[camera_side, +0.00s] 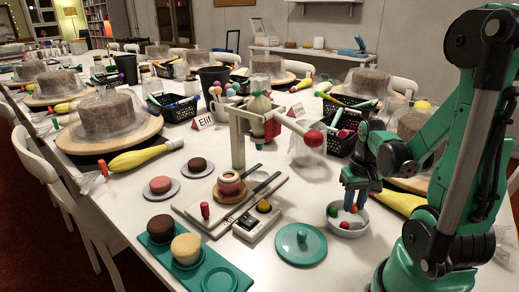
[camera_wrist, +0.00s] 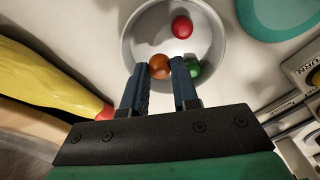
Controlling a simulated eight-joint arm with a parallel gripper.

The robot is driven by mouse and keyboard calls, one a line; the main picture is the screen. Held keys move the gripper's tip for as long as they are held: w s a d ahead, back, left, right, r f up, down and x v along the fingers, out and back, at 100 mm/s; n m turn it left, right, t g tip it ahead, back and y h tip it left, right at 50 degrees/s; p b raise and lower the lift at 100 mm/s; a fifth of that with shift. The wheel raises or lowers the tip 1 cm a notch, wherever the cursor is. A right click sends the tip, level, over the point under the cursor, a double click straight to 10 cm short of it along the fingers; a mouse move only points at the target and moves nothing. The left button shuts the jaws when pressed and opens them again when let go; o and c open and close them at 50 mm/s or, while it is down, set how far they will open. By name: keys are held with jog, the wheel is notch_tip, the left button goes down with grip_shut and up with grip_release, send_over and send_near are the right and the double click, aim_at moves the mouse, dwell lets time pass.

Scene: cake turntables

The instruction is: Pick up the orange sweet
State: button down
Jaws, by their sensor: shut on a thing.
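The orange sweet (camera_wrist: 159,67) is between my gripper's two blue fingertips (camera_wrist: 161,68) in the wrist view, over the grey bowl (camera_wrist: 133,36). The fingers are shut on it. A red sweet (camera_wrist: 182,27) lies in the bowl beyond the fingertips. A green sweet (camera_wrist: 193,69) is close beside the right finger, which partly hides it. In the side view my gripper (camera_side: 354,207) points down into the bowl (camera_side: 347,230). I cannot tell whether the orange sweet still touches the bowl's bottom.
A teal lid (camera_side: 301,246) lies left of the bowl. A white switch box (camera_side: 257,220) and a press stand (camera_side: 238,140) are further left. A yellow piping bag (camera_side: 400,202) lies right of the bowl. A black basket (camera_side: 345,138) stands behind.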

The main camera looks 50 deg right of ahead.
aim_at(354, 205)
jog(key=shift+r, duration=2.2)
